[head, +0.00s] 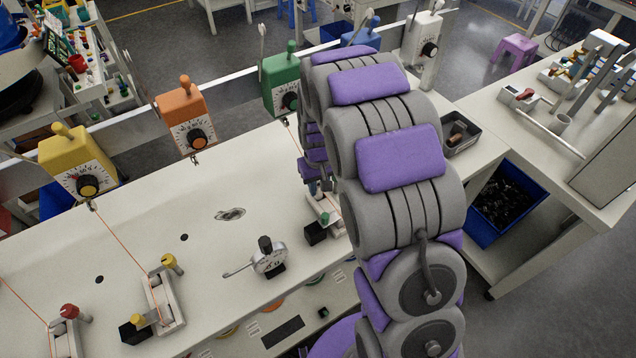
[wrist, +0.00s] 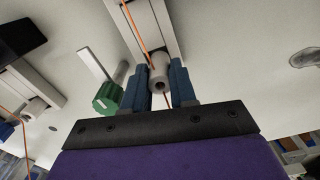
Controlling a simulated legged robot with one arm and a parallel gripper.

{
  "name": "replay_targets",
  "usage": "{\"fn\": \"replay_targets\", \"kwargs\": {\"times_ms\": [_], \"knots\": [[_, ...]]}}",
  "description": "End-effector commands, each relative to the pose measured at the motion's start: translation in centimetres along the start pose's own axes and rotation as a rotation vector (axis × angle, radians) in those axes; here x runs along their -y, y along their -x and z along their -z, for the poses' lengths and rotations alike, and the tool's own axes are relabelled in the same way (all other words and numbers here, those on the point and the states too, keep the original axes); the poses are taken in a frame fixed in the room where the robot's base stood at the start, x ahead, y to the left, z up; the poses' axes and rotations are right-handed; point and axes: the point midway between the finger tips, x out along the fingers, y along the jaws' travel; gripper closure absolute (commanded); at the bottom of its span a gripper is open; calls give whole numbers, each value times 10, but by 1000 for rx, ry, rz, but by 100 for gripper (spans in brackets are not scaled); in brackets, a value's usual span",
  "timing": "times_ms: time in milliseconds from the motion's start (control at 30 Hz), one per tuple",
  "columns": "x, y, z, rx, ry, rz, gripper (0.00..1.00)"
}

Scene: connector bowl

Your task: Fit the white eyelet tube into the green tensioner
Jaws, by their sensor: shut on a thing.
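The green tensioner (head: 283,80) is a box with a knob on top and a dial, standing on the rail behind the bench, partly covered by my arm in the head view. The white eyelet tube (wrist: 160,78) shows in the wrist view as a short pale cylinder with a dark hole. My gripper (wrist: 159,68) is shut on it, one blue finger on each side. An orange thread (wrist: 133,24) runs down to the tube. In the head view my arm hides most of the gripper and the tube. The tensioner cannot be made out in the wrist view.
A green-capped knob (wrist: 107,97) sits close left of the fingers. Orange (head: 183,120) and yellow (head: 77,160) tensioners stand along the rail. A dial gauge (head: 269,258) is on the bench (head: 130,235). A grey tray (head: 461,132) and a blue bin (head: 507,200) lie right of my arm.

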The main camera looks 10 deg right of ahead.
Motion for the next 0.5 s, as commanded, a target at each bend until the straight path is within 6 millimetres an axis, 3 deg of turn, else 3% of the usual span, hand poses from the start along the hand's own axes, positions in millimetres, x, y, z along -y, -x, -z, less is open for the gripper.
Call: {"fn": "replay_targets", "kwargs": {"times_ms": [500], "knots": [[0, -12, 0, 2, 0, 0, 100]]}}
